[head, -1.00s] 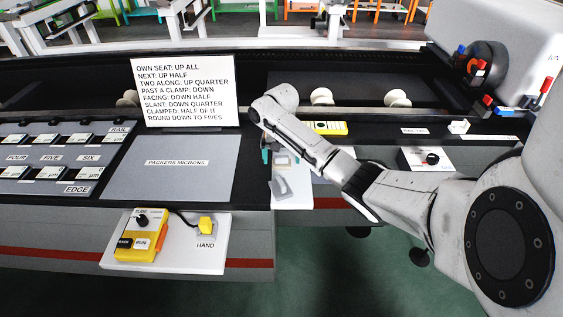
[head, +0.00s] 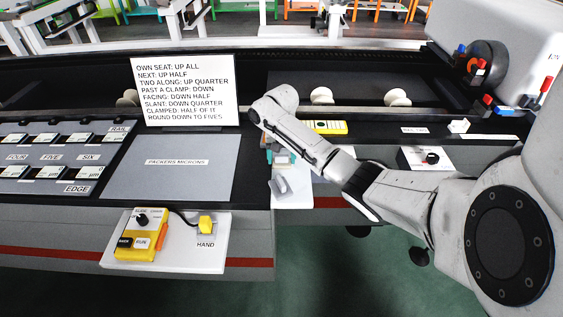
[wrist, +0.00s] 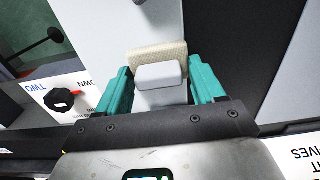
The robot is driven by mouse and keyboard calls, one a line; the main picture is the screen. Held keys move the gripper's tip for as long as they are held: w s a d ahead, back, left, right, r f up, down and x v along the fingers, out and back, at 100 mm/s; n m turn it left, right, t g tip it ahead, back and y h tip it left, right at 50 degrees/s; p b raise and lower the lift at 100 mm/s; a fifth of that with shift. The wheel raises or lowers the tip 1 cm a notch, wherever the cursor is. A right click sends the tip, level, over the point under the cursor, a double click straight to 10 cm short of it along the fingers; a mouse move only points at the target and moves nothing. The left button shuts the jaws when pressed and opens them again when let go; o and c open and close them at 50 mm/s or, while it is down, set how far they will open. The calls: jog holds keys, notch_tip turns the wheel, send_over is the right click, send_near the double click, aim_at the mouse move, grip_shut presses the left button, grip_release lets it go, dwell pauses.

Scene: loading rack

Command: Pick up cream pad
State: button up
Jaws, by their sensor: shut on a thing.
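The cream pad (wrist: 146,55) shows in the wrist view between the teal fingers of my gripper (wrist: 160,66). A pale grey block (wrist: 160,75) is in front of the pad and covers part of it. The fingers are closed on the pad from both sides. In the head view my gripper (head: 281,157) is small and partly behind my arm, over the white plate (head: 294,197). I cannot make out the pad clearly there.
A grey mat (head: 170,185) lies left of my gripper, with a printed sign (head: 184,91) behind it. A yellow hand control (head: 141,236) is at the front edge. A white box with a black knob (head: 428,158) stands to the right. Labelled units are at far left.

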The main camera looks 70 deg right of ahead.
jog(key=shift+r, duration=0.15)
jog(key=shift+r, duration=0.2)
notch_tip(320, 180, up, 2)
jog(key=shift+w+r+b, duration=0.1)
jog(key=shift+r+b, duration=0.05)
jog(key=shift+b, duration=0.3)
jog(key=s+a+r+p, duration=0.2)
jog(key=s+r+p, duration=0.2)
jog(key=s+r, duration=0.1)
jog(key=s+a+r+p, duration=0.2)
jog(key=s+r, duration=0.3)
jog(key=s, duration=0.3)
jog(key=shift+s+a+p, duration=0.2)
jog(key=shift+a+p, duration=0.1)
jog(key=shift+p, duration=0.55)
jog(key=o, duration=0.4)
jog(key=c, duration=0.3)
